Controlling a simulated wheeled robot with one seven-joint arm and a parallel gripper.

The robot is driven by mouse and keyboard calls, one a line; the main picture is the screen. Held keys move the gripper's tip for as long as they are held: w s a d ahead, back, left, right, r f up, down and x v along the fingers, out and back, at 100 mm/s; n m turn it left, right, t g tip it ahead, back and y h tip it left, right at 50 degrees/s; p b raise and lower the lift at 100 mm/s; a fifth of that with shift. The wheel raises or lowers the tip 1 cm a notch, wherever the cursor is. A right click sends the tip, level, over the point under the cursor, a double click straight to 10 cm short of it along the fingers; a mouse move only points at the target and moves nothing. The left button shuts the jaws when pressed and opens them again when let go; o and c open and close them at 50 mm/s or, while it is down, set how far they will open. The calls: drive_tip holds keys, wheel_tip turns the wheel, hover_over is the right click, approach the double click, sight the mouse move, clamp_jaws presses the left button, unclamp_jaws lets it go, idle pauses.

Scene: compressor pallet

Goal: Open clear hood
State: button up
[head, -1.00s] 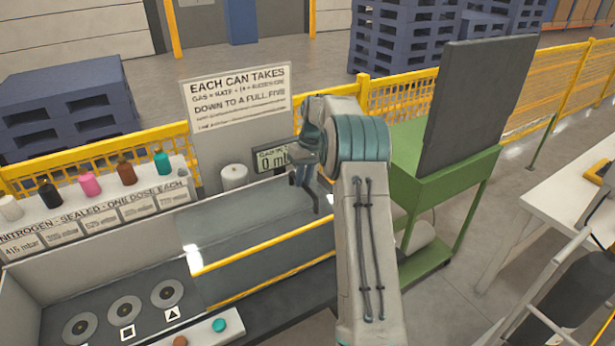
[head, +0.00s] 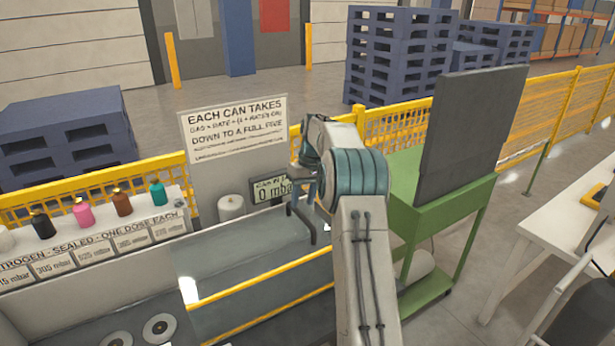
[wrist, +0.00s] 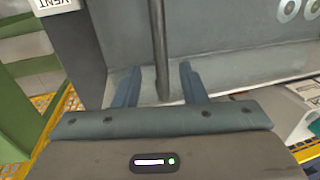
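The clear hood (head: 262,295) shows in the head view as a see-through cover with yellow edge bars over the grey bench. My gripper (head: 301,225) is above the back right part of the hood, in front of the small display. In the wrist view my gripper (wrist: 160,86) has its two blue-grey fingers apart. A thin dark bar (wrist: 161,45) runs between the fingers with a gap on each side. I cannot tell whether this bar belongs to the hood. My arm hides the hood's right end in the head view.
Several coloured bottles (head: 122,204) stand on the white ledge at left. A white cylinder (head: 231,208) and a display reading 0 (head: 270,188) stand behind the hood. A sign (head: 234,128) rises at the back. A green stand (head: 440,210) with a dark panel is right of my arm.

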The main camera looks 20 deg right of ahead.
wheel_tip(320, 180, up, 10)
drive_tip(key=d, duration=0.2)
drive_tip(key=shift+w, duration=0.15)
drive_tip(key=shift+r, duration=0.1)
idle(0.3)
drive_tip(key=s+a+r+t+h, duration=0.1)
drive_tip(key=s+a+r, duration=0.3)
drive_tip(key=s+a, duration=0.35)
drive_tip(key=s+a+r+t+h, duration=0.1)
drive_tip(key=s+a+r, duration=0.2)
drive_tip(key=s+a, duration=0.45)
drive_tip(key=s+a+f, duration=0.1)
drive_tip(key=s+f, duration=0.2)
drive_tip(key=s, duration=0.4)
drive_tip(key=s+a+f+m+t, duration=0.1)
drive_tip(key=s+f, duration=0.2)
drive_tip(key=s, duration=0.5)
drive_tip(key=s+a+f+t, duration=0.1)
drive_tip(key=s+f, duration=0.2)
drive_tip(key=s, duration=0.4)
drive_tip(key=shift+s+f, duration=0.3)
drive_tip(key=shift+s, duration=0.1)
